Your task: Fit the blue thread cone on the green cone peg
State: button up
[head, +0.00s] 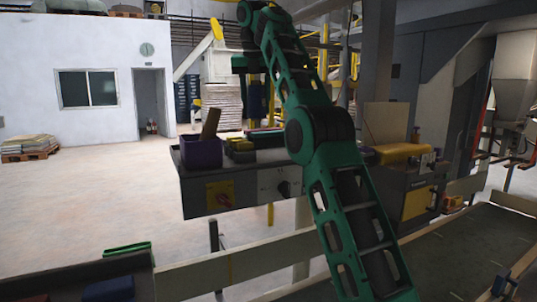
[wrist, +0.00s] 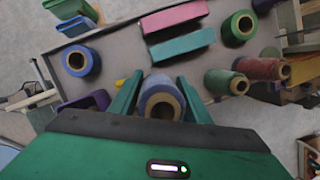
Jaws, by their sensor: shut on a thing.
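My gripper (wrist: 160,98) is shut on a blue thread cone (wrist: 161,92), with one green finger on each side of it. The cone's open pale core faces the wrist camera. In the head view the dark blue cone (head: 257,98) hangs above the grey table, below my gripper (head: 246,66). A second blue cone (wrist: 77,61) stands on the table at the left in the wrist view. I cannot pick out the green cone peg with certainty; a small teal piece (wrist: 270,52) shows partly beside the reels at the right.
A green cone (wrist: 240,27) stands at the table's far side. Pink (wrist: 174,17) and green (wrist: 182,45) blocks lie mid-table. Dark green (wrist: 225,82) and red (wrist: 259,68) reels lie at the right. A purple bin (head: 202,153) holding a brown board stands at the table's left end.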

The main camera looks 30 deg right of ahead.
jog(key=shift+w+d+f+n, duration=0.15)
jog(key=shift+w+d+n, duration=0.15)
jog(key=shift+d, duration=0.15)
jog(key=shift+d+f, duration=0.1)
jog(key=shift+f, duration=0.15)
jog(key=shift+s+f, duration=0.2)
jog(key=shift+f, duration=0.75)
send_over(259, 151)
jog(key=s+a, duration=0.1)
jog(key=s, duration=0.1)
jog(key=shift+f, duration=3.85)
jog(key=shift+f, duration=0.1)
jog(key=o, duration=0.8)
jog(key=shift+o, duration=0.2)
